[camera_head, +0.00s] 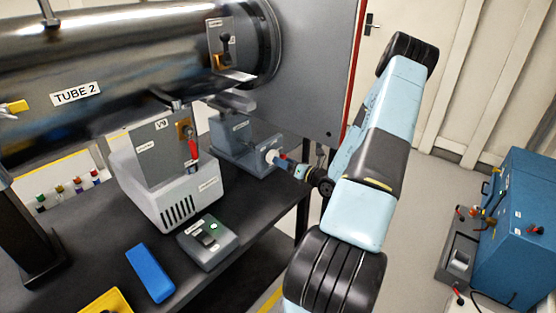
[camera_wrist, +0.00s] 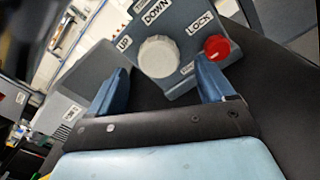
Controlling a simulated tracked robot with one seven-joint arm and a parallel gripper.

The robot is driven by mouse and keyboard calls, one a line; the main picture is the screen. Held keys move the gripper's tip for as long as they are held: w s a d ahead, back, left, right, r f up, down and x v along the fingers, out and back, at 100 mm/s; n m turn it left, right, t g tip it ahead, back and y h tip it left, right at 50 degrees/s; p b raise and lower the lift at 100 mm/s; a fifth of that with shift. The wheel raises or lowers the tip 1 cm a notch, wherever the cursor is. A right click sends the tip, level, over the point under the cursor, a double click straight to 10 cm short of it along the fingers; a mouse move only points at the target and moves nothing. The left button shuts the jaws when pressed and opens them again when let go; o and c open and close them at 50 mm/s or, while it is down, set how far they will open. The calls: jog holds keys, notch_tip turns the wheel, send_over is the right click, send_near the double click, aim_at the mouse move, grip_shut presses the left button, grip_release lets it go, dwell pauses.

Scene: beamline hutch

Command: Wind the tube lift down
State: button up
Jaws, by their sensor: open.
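The tube lift (camera_head: 238,145) is a blue-grey unit on the dark bench under the end of the tube, labelled TUBE 2 (camera_head: 76,94). Its round pale knob (camera_wrist: 158,57) sits on a panel marked UP, DOWN and LOCK in the wrist view. A red lock knob (camera_wrist: 217,47) is to its right. My gripper (camera_wrist: 161,78) is open, its two blue fingers pointing at the panel with the pale knob between and just beyond the tips. In the head view my gripper (camera_head: 286,164) is close in front of the pale knob (camera_head: 271,156); contact cannot be told.
A white vented box (camera_head: 180,203) with a red-handled valve stands left of the lift. A grey switch box (camera_head: 208,242), a blue block (camera_head: 150,272) and a yellow item (camera_head: 105,303) lie on the bench.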

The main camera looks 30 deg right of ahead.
jog(key=v, duration=0.8)
jog(key=shift+s+d, duration=0.15)
jog(key=shift+s, duration=0.2)
jog(key=s+a+r+n+g+y, duration=0.2)
jog(key=a+r+n+g+y, duration=0.1)
jog(key=a+r+n+g, duration=0.55)
jog(key=s+a+r+n+g+y, duration=0.25)
jog(key=a+r+n+g, duration=0.35)
jog(key=a+r+n, duration=0.6)
jog(key=s+a+r+n+t+h, duration=0.1)
jog(key=s+a+r+n+h, duration=0.1)
jog(key=s+r+n+h, duration=0.4)
jog(key=s+a+r+n+t+h, duration=0.2)
jog(key=s+r+n+h, duration=0.3)
jog(key=s+r+n, duration=0.4)
jog(key=s+a+n, duration=0.1)
jog(key=n, duration=0.2)
jog(key=shift+s+a+r+h, duration=0.2)
jog(key=shift+s+r+h, duration=0.05)
jog(key=shift+h, duration=0.1)
